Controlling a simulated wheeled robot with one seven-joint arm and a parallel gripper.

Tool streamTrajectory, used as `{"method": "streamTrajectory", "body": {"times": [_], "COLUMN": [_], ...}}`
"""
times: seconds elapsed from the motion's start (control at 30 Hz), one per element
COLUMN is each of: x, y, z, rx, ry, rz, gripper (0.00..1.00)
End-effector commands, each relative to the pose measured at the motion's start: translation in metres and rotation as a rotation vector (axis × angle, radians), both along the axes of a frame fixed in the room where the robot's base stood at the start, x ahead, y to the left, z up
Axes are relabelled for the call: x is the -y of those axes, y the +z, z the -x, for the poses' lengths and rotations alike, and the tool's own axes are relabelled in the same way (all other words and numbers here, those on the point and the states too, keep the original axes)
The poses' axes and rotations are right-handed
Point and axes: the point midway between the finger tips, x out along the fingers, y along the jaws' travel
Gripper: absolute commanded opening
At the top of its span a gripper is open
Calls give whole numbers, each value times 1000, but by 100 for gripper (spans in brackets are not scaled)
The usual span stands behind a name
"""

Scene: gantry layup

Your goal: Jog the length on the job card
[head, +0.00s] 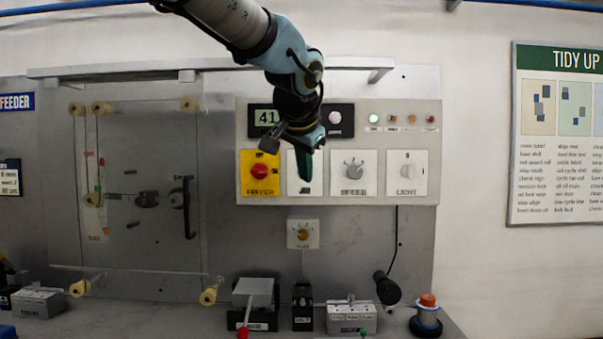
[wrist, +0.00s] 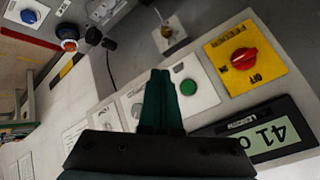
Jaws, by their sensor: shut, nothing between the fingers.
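My gripper (head: 305,176) is shut and empty, its green fingers pointing down in front of the white jog plate (head: 317,188). The fingers hide the plate's button in the head view. In the wrist view the closed fingertips (wrist: 160,74) are beside the green button (wrist: 188,87), apart from it in the picture; I cannot tell the gap in depth. The display (head: 267,117) reads 41 in the head view. In the wrist view the display (wrist: 272,136) appears upside down, with another digit partly cut off. I cannot identify the job card.
Right of the jog plate are two white knob plates (head: 354,172). Left of it is a yellow plate with a red switch (head: 260,171). A small knob box (head: 303,233) is below. A guarded roller panel (head: 150,150) stands left; boxes (head: 255,300) line the bench.

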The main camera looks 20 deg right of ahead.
Motion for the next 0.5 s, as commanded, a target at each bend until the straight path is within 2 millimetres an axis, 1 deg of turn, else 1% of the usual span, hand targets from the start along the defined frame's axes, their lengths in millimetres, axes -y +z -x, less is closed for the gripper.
{"method": "streamTrajectory", "body": {"times": [0.17,0.5], "x": [5,25], "y": [3,3], "z": [-12,-55], "rx": [-2,-1], "ry": [2,2], "rz": [-2,-4], "gripper": [0,0]}}
